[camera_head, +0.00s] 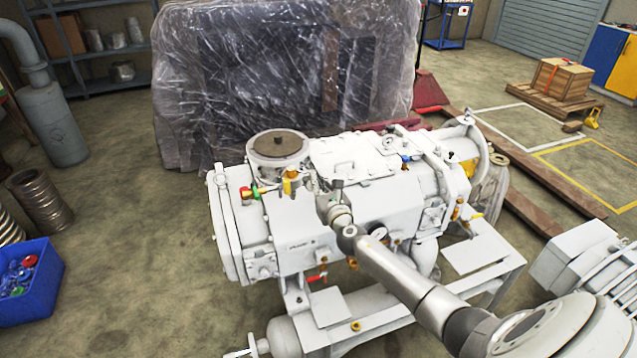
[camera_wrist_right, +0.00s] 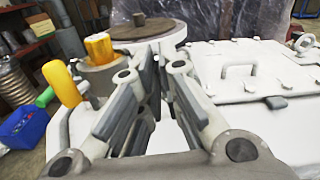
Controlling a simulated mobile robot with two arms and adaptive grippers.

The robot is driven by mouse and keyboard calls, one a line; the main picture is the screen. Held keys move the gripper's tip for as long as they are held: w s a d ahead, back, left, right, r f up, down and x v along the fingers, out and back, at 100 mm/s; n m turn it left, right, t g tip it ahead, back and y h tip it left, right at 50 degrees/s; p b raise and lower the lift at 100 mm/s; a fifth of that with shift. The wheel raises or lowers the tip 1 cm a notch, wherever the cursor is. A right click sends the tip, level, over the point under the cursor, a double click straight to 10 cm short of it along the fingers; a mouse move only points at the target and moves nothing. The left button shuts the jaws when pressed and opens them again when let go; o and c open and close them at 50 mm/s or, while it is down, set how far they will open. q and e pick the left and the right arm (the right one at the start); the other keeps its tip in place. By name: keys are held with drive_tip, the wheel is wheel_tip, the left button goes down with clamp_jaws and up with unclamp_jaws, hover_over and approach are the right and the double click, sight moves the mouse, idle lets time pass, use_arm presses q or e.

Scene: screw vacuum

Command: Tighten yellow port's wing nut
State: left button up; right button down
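The yellow port (camera_head: 291,182) stands on the upper front left of the white vacuum pump (camera_head: 350,207). In the right wrist view its yellow top (camera_wrist_right: 98,47) sits on a grey round neck, left of my fingers. The wing nut's shape is too small to make out for certain. My right gripper (camera_head: 325,184) is just right of the port, above the pump. My left gripper is not in view.
Red and green valve parts (camera_head: 248,192) stick out left of the port. A round lid (camera_head: 277,145) rises behind it. A flat cover with a handle (camera_wrist_right: 248,70) lies right of my fingers. A blue bin (camera_head: 30,285) stands on the floor at left.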

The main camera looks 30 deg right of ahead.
drive_tip(key=shift+m, duration=0.4)
drive_tip(key=m+b, duration=0.1)
drive_tip(key=m, duration=0.7)
drive_tip(key=f+m+b, duration=0.1)
drive_tip(key=m+b, duration=0.1)
drive_tip(key=m, duration=0.6)
drive_tip(key=m+b, duration=0.2)
drive_tip(key=m, duration=0.6)
drive_tip(key=shift+s+d+f, duration=0.1)
drive_tip(key=shift+d+f, duration=0.25)
drive_tip(key=shift+d, duration=0.05)
idle(0.4)
drive_tip(key=c, duration=1.6)
unclamp_jaws()
drive_tip(key=shift+r, duration=0.1)
drive_tip(key=shift+c, duration=0.2)
